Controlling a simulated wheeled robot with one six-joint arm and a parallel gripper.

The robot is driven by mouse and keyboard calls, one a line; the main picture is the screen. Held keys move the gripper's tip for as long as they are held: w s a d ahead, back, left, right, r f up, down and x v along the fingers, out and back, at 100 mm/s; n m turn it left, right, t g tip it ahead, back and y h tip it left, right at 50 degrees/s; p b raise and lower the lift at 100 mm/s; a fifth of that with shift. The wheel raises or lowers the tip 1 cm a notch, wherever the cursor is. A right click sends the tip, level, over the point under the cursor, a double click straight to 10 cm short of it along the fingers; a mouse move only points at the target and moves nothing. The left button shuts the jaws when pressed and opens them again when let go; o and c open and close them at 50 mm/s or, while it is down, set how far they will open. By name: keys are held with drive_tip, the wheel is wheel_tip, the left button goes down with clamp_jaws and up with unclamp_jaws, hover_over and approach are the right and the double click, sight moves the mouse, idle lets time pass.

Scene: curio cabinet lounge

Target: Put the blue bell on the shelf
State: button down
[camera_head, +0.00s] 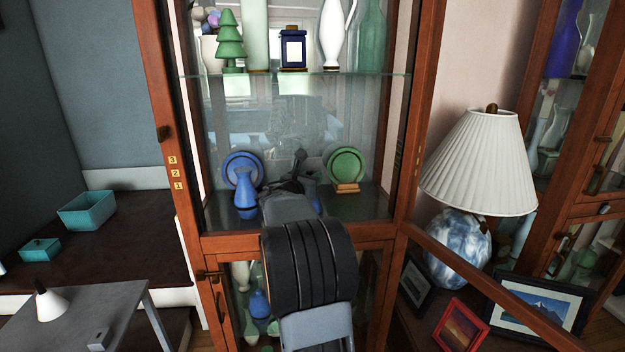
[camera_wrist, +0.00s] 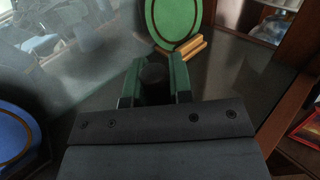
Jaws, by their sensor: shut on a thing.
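My gripper (camera_wrist: 156,82) is shut on a dark round knob (camera_wrist: 153,74), seen between its two green-edged fingers in the wrist view. In the head view my gripper (camera_head: 298,172) is inside the cabinet, above the middle shelf (camera_head: 360,207), between a blue plate and a green plate. A small blue patch (camera_head: 313,189) shows beside it, mostly hidden by my arm; it may be part of the blue bell held by the knob. The bell's body is hidden in the wrist view, and I cannot tell whether it touches the shelf.
A blue vase (camera_head: 245,197) and the blue plate (camera_head: 241,168) stand left on this shelf; the green plate (camera_head: 345,165) stands back right on a wooden stand. A glass shelf (camera_head: 260,75) with ornaments is above. The open door (camera_head: 490,290) and a lamp (camera_head: 480,165) are right.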

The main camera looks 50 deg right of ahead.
drive_tip(key=shift+f, duration=0.15)
drive_tip(key=c, duration=1)
unclamp_jaws()
drive_tip(key=shift+a+r, duration=0.1)
drive_tip(key=shift+r, duration=0.15)
drive_tip(key=a, duration=0.4)
drive_tip(key=s+a, duration=0.1)
drive_tip(key=a, duration=0.2)
drive_tip(key=s+a, duration=0.1)
drive_tip(key=a, duration=0.3)
drive_tip(key=shift+s+a+f, duration=0.15)
drive_tip(key=shift+a, duration=0.2)
drive_tip(key=s+a+f+m+y, duration=0.4)
drive_tip(key=a+f+m+y, duration=0.1)
drive_tip(key=a, duration=0.4)
drive_tip(key=s+a+f+m+y, duration=0.5)
drive_tip(key=a+m, duration=0.3)
drive_tip(key=a, duration=0.2)
drive_tip(key=s+a+f+m+y, duration=0.4)
drive_tip(key=a+f+m+y, duration=0.3)
drive_tip(key=a, duration=0.2)
drive_tip(key=shift+s+a+f+y, duration=0.25)
drive_tip(key=shift+a+y, duration=0.05)
drive_tip(key=shift+a, duration=0.05)
